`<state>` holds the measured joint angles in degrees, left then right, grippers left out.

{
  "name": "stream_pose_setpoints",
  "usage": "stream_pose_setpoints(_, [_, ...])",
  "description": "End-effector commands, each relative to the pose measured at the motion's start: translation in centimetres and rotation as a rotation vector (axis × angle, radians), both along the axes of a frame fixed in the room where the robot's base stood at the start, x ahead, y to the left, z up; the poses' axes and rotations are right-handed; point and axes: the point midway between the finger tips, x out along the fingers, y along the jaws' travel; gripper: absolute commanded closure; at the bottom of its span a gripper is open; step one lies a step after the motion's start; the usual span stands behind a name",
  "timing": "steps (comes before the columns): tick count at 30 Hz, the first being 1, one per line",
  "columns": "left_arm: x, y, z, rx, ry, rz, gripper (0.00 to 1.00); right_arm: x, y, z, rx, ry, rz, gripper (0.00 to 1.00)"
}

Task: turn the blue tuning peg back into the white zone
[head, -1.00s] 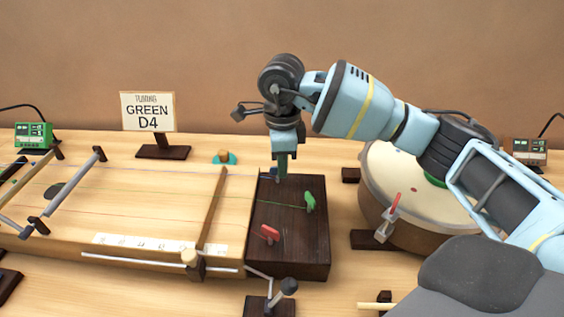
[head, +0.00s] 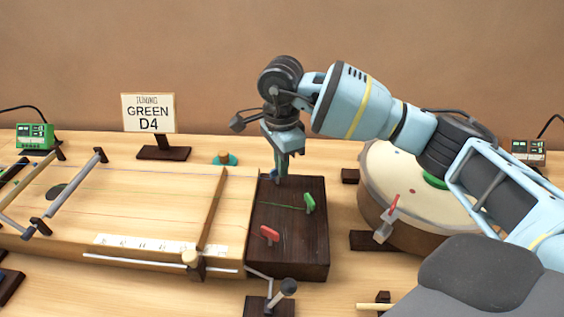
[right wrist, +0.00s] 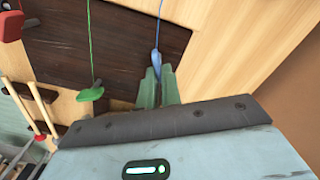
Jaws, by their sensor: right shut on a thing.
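The blue tuning peg (head: 271,175) is at the far end of the dark peg block (head: 291,250), mostly hidden by my gripper in the head view. In the right wrist view the blue peg (right wrist: 156,62) stands between the fingertips, with a blue string running from it. My right gripper (head: 283,177) points down and is shut on this peg; its green fingers show in the right wrist view (right wrist: 157,88). I cannot make out a white zone around the peg. My left gripper is not in view.
A green peg (head: 309,203) and a red peg (head: 269,234) stand on the same block, nearer the front. A drum (head: 405,165) is to the right, under my right arm. A sign reading GREEN D4 (head: 149,112) stands at the back left.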

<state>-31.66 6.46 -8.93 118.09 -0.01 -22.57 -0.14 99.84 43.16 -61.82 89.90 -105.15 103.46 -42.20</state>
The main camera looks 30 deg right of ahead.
Motion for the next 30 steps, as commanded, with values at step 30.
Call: stream_pose_setpoints(30, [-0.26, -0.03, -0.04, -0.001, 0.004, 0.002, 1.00, 0.85, 0.42, -0.04, 0.001, 0.000, 0.968, 1.00])
